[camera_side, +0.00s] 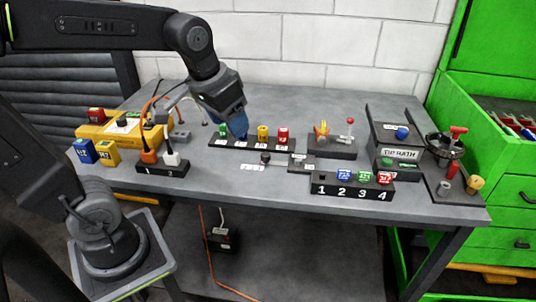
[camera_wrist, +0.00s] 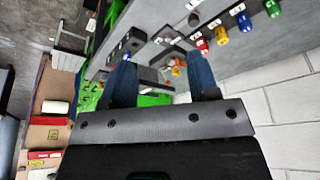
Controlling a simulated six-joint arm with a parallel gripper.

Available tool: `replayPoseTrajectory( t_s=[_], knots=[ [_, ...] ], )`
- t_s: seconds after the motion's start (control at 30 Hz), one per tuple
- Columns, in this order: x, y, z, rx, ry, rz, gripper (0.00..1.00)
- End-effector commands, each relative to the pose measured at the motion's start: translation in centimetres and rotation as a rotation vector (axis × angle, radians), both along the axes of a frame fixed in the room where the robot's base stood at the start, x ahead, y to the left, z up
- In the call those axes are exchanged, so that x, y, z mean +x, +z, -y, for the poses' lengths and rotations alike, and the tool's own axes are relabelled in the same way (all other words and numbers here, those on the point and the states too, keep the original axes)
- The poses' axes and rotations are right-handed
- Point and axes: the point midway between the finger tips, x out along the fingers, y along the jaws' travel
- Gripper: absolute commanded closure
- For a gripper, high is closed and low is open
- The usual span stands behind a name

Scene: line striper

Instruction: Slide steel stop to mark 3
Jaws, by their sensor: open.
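I cannot pick out the steel stop with certainty. A thin bar with a dark knob (camera_side: 265,158) lies mid-table and runs right to a small grey and dark block (camera_side: 302,162). A black block with white numerals 1 to 4 (camera_side: 352,190) stands at the front right; its numeral 3 is below a green piece (camera_side: 365,178). My gripper (camera_side: 241,135) points down over the row of coloured knobs, left of and behind the bar. In the wrist view my gripper (camera_wrist: 162,70) has its two blue fingers wide apart with nothing held between them.
The coloured knobs include green (camera_side: 222,130), yellow (camera_side: 262,132) and red (camera_side: 283,133). An orange plug (camera_side: 149,156) stands at left. A red-knobbed lever (camera_side: 350,122) and a "TIP PATH" panel (camera_side: 401,153) stand at right. The table's front left (camera_side: 235,187) is clear.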

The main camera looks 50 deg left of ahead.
Motion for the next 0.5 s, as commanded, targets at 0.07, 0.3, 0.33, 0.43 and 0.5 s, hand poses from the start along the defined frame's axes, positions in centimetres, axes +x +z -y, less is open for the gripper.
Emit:
replayPoseTrajectory(
  t_s=[0.07, 0.3, 0.33, 0.43, 0.5],
  knots=[
    [2.9, -0.3, -1.2, -0.004, 0.04, -0.063, 0.45],
    [10.4, -2.8, -5.1, -0.022, 0.145, -0.223, 0.45],
    [11.2, -3.2, -5.5, -0.024, 0.155, -0.237, 0.45],
    [13.1, -4.6, -6.9, -0.03, 0.185, -0.283, 0.45],
    [14.0, -5.4, -7.6, -0.033, 0.199, -0.307, 0.45]
  ],
)
